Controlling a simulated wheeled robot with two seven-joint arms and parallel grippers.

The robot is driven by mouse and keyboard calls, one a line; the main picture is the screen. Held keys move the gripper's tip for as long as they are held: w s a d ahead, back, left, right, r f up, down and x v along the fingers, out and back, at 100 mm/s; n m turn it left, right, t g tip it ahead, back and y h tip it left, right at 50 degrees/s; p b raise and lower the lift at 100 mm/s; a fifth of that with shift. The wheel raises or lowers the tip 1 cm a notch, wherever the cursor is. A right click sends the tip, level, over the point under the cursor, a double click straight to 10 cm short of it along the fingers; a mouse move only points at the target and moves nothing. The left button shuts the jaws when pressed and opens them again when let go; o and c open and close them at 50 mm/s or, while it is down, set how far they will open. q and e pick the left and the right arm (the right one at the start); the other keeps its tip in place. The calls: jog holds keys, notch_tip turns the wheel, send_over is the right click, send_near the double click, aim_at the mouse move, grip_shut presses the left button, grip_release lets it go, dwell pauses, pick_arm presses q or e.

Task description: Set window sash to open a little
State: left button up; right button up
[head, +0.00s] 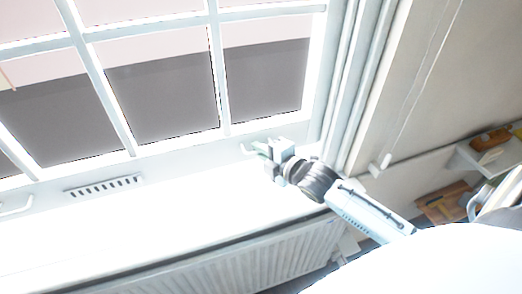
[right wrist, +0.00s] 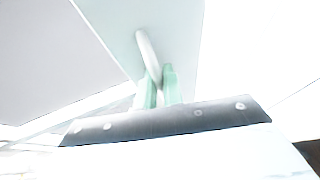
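The white window sash (head: 131,139) fills the upper left of the head view, with several panes between thin bars. Its bottom rail sits just above the bright sill, and I see no clear gap under it. A white lift handle (head: 247,149) is at the right of the rail, and another handle (head: 16,207) is at the far left. My right gripper (head: 262,149) is at the right handle. In the right wrist view, its pale green fingers (right wrist: 158,88) are close together on both sides of the white handle (right wrist: 147,50). My left gripper is not in view.
A white radiator (head: 240,265) stands below the sill. A cord with a white end piece (head: 380,164) hangs right of the frame. A shelf (head: 490,157) with brown items is at the far right.

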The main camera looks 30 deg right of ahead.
jog(key=o, duration=0.4)
jog(key=shift+w+r, duration=0.1)
jog(key=shift+o, duration=0.2)
jog(key=shift+s, duration=0.25)
jog(key=v, duration=1.3)
jog(key=shift+b, duration=0.35)
jog(key=shift+a, duration=0.1)
